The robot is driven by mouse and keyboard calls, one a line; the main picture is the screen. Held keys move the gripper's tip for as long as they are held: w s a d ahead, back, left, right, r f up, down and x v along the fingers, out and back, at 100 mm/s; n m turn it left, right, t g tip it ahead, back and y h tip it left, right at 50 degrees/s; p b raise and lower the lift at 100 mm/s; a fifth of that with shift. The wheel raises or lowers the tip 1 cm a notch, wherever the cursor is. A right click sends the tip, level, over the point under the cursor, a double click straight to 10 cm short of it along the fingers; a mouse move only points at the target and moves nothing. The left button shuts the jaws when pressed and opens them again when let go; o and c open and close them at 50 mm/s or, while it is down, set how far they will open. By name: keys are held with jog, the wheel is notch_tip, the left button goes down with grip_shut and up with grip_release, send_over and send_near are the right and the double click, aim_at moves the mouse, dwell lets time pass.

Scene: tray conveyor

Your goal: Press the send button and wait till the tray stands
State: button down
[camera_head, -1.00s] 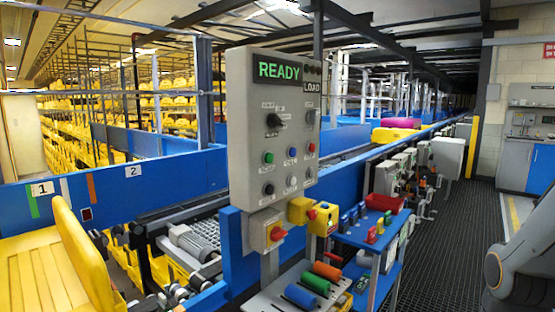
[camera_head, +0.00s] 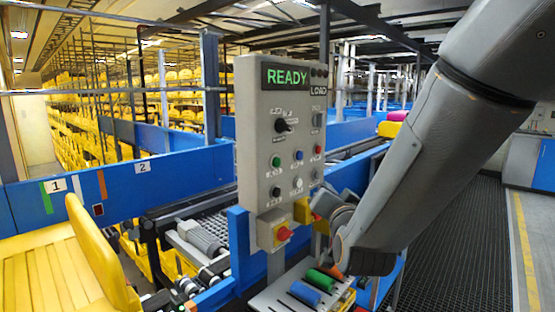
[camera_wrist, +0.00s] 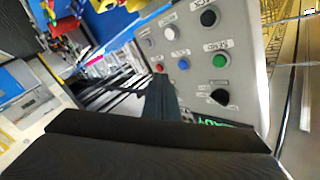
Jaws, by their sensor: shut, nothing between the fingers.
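The grey control panel (camera_head: 255,120) stands mid-view with a lit green READY display (camera_head: 287,76). Its green button (camera_head: 276,161) sits at the left of the upper button row; the wrist view shows it from close by and turned over (camera_wrist: 219,60). Its label there looks like SEND but is blurred. A yellow tray (camera_head: 92,265) stands at the lower left by the blue rail marked 1. My gripper (camera_wrist: 160,82) is shut and empty, seen dark in front of the panel in the wrist view, apart from the green button. In the head view my arm hides its tip.
Blue (camera_head: 299,155), red (camera_head: 317,149), black (camera_head: 276,191) and white (camera_head: 297,183) buttons are close to the green one. A knob (camera_head: 283,125) is above. Coloured cylinders lie on a shelf below the panel.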

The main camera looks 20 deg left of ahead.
aim_at(277, 162)
jog(key=shift+m+t+y, duration=0.3)
jog(key=shift+t+y, duration=0.2)
jog(key=shift+t, duration=0.3)
jog(key=a+r, duration=0.1)
jog(key=r, duration=0.1)
jog(key=s+a+r, duration=0.1)
jog(key=r, duration=0.1)
jog(key=shift+s+a, duration=0.1)
jog(key=shift+a, duration=0.25)
jog(key=shift+a, duration=0.1)
jog(key=w+a, duration=0.3)
jog(key=a, duration=0.5)
jog(key=shift+w+p, duration=0.2)
jog(key=shift+p, duration=0.15)
dwell(0.9)
jog(key=shift+w+a, duration=0.15)
jog(key=shift+a, duration=0.2)
